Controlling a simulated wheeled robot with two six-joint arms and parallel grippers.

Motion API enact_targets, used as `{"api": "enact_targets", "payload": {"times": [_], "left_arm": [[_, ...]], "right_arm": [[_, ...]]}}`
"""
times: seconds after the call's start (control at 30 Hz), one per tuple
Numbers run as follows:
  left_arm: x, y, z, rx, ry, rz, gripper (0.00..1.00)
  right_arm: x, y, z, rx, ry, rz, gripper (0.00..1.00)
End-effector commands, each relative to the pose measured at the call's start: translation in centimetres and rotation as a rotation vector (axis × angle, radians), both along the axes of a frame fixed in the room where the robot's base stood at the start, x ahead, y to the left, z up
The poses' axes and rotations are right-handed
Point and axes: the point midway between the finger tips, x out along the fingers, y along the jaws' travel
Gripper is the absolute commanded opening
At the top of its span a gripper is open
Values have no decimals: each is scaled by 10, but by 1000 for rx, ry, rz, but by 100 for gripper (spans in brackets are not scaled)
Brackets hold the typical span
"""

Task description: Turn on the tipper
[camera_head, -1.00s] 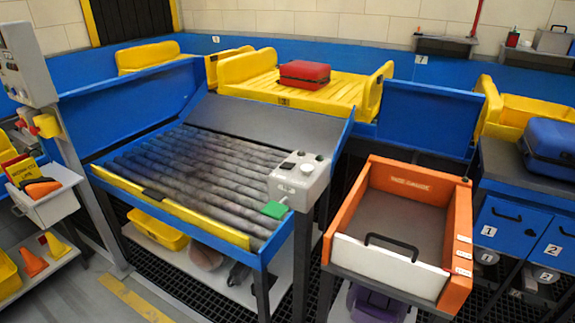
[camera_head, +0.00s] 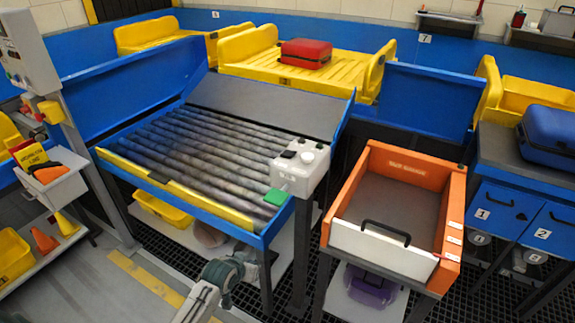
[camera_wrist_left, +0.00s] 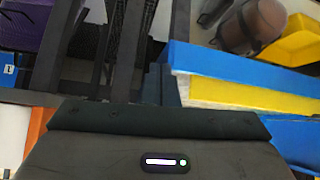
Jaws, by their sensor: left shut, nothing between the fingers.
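A grey control box (camera_head: 302,168) stands on a post at the right front corner of the roller table. Its top has a pale round knob (camera_head: 308,156) and a dark switch (camera_head: 288,154), and a green tab (camera_head: 276,196) sticks out at its lower left. I cannot read its labels. The sloped dark plate (camera_head: 265,108) lies behind the rollers. My left arm comes in at the bottom of the head view, in front of the table and below the box. My left gripper (camera_wrist_left: 160,122) is shut and empty in the left wrist view; its fingertips are hard to make out. My right gripper is not in view.
The roller table's yellow front edge (camera_head: 180,187) and blue frame are close to my left arm. An orange-sided tray (camera_head: 458,215) stands to the right. A red case (camera_head: 306,53) lies on a yellow tray (camera_head: 348,82) behind. A cabinet (camera_head: 42,60) stands at left.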

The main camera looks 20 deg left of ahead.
Motion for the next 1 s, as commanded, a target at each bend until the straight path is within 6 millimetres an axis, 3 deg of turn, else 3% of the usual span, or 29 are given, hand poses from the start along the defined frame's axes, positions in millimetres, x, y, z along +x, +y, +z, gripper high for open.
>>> {"api": "enact_targets", "payload": {"times": [0.03, 0.1, 0.2, 0.43, 0.8, 1.0], "left_arm": [[12, -4, 47, -4, -50, -13, 0], [20, -11, 96, -15, -100, -29, 0], [24, -21, 156, -24, -164, -52, 0], [25, -39, 269, -42, -301, -104, 0], [86, -30, 359, -119, -524, -111, 0], [94, -29, 375, -133, -559, -112, 0]], "right_arm": [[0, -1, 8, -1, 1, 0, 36], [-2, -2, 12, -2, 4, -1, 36], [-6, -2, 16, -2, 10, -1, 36], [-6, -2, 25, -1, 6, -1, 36], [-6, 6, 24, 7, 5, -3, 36], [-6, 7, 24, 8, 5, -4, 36]]}}
